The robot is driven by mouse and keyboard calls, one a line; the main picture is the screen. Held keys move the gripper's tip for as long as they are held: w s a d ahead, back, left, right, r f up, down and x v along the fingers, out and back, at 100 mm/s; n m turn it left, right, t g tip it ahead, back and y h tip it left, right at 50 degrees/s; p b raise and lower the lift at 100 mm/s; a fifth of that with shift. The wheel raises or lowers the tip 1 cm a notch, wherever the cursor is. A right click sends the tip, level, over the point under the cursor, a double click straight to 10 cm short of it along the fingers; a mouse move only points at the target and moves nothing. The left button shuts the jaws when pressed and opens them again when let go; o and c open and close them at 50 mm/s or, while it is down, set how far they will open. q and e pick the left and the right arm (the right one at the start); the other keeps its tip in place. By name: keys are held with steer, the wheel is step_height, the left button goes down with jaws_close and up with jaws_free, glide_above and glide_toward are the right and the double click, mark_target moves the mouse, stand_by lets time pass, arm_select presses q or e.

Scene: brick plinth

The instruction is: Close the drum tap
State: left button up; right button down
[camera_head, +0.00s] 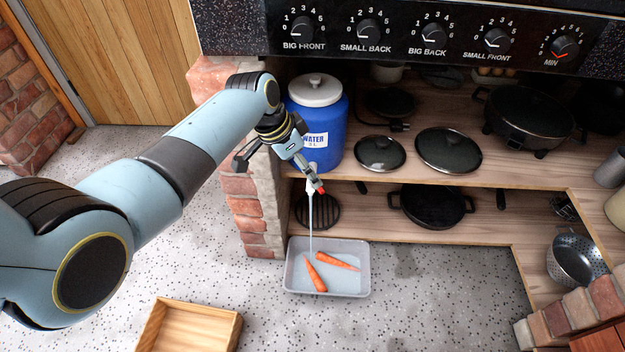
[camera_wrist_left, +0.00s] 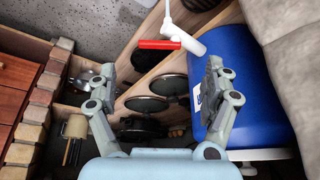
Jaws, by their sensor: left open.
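The blue water drum (camera_head: 333,135) with a white lid stands on the shelf. Its white tap (camera_wrist_left: 190,41) has a red handle (camera_wrist_left: 158,44), which points sideways from the tap in the left wrist view. In the head view, the red handle (camera_head: 320,188) shows at the tap, and a thin water stream (camera_head: 310,222) falls from it. My left gripper (camera_head: 307,172) is beside the drum, close to the tap, and partly hides it. In the left wrist view, its two fingers (camera_wrist_left: 163,84) are apart with nothing between them; the handle is beyond their tips. My right gripper is out of view.
A grey tub (camera_head: 345,283) with water and two carrots sits on the floor under the stream. A brick pillar (camera_head: 250,215) stands left of the shelf. Pans and lids (camera_head: 449,149) occupy the shelves; a wooden crate (camera_head: 205,315) lies in front.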

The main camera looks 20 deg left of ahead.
mark_target(313, 189)
arm_select(q)
steer(key=b+x, duration=0.2)
steer(key=x, duration=0.3)
steer(key=shift+f, duration=0.25)
steer(key=shift+w+d+f+b, duration=0.15)
steer(key=shift+w+f+b, duration=0.05)
steer(key=shift+f+b, duration=0.25)
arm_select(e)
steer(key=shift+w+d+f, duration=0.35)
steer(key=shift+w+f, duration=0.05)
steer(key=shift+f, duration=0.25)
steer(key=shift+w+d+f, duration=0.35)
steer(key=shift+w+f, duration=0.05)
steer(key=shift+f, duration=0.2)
arm_select(q)
steer(key=c, duration=1.2)
